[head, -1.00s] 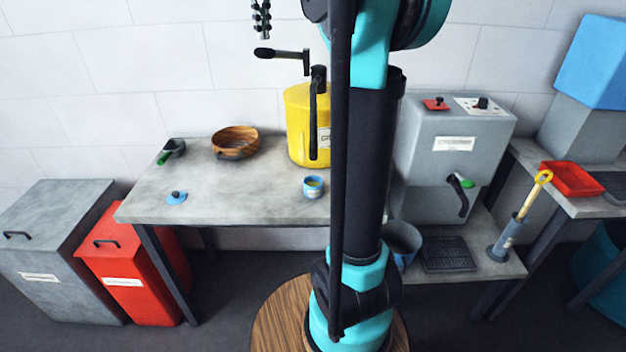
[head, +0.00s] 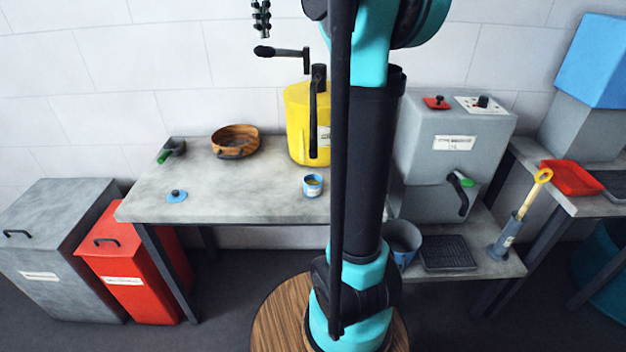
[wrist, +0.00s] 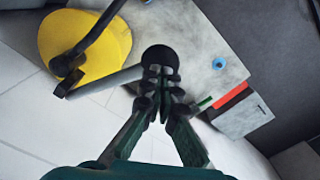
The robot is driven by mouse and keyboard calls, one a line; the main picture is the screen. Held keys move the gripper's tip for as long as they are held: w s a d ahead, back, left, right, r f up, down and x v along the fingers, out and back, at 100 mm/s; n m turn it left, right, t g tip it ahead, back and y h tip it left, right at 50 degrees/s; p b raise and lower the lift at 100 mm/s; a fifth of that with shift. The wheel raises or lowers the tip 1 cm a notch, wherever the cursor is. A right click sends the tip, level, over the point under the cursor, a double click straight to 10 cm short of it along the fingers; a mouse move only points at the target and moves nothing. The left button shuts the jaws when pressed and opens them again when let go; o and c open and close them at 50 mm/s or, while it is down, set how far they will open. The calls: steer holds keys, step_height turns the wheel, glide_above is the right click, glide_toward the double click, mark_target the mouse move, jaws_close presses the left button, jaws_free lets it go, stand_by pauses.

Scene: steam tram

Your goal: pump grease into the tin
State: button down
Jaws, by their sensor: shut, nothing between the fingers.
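The yellow grease drum (head: 303,140) stands at the back of the table, partly hidden by my arm. My gripper (head: 261,34) is shut and empty, pointing down just above the knob. In the wrist view the fingertips (wrist: 160,72) overlap the knob (wrist: 160,57); contact cannot be told.
Grey (head: 60,250) and red bins (head: 125,270) stand at the left. A grey dispenser (head: 450,150) is at the right.

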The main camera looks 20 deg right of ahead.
steer(key=shift+f, duration=6.05)
steer(key=shift+r, duration=6.25)
steer(key=shift+r, duration=3)
